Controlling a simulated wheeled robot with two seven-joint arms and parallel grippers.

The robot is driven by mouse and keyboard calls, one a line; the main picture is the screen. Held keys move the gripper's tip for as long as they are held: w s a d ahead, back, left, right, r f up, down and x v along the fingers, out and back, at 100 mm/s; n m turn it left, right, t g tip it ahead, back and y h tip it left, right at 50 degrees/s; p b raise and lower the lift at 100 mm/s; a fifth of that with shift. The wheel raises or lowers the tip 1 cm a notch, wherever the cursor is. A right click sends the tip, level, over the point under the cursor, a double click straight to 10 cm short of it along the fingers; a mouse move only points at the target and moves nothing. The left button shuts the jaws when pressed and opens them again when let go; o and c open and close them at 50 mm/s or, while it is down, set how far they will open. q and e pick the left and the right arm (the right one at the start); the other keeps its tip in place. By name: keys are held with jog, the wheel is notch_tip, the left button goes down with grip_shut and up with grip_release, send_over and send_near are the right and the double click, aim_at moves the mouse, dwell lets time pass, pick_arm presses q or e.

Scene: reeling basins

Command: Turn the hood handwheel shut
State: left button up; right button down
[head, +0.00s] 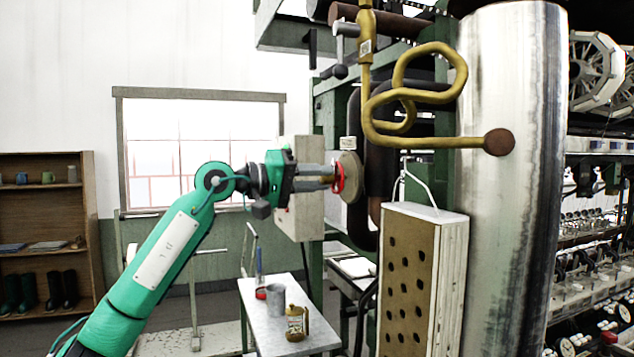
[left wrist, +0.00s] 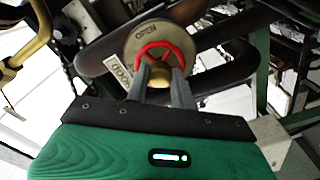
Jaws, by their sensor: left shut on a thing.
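The hood handwheel is a round grey-beige disc (head: 350,177) with a red part on its face, seen nearly edge-on in the head view. In the left wrist view the handwheel (left wrist: 136,46) faces me, with the word OPEN on its rim and a red curved piece around a yellowish hub. My left gripper (head: 334,178) reaches it from the left. In the left wrist view its fingers (left wrist: 160,80) are shut on the middle of the handwheel, over the hub. The fingertips partly hide the hub. My right gripper is not in view.
A brass coiled pipe (head: 430,92) and a tall metal cylinder (head: 512,180) stand right of the handwheel. A perforated box (head: 408,285) hangs below right.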

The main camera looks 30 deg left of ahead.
pick_arm(q)
jog(key=o, duration=0.9)
jog(key=shift+c, duration=0.2)
jog(key=shift+s+a+f, duration=0.1)
jog(key=shift+s+a, duration=0.1)
jog(key=shift+a, duration=0.05)
jog(key=b+v, duration=0.2)
jog(key=v, duration=0.4)
jog(key=shift+s+b, duration=0.15)
jog(key=shift+b, duration=0.2)
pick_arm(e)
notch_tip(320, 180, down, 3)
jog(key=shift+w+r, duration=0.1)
pick_arm(q)
jog(key=shift+a, duration=0.1)
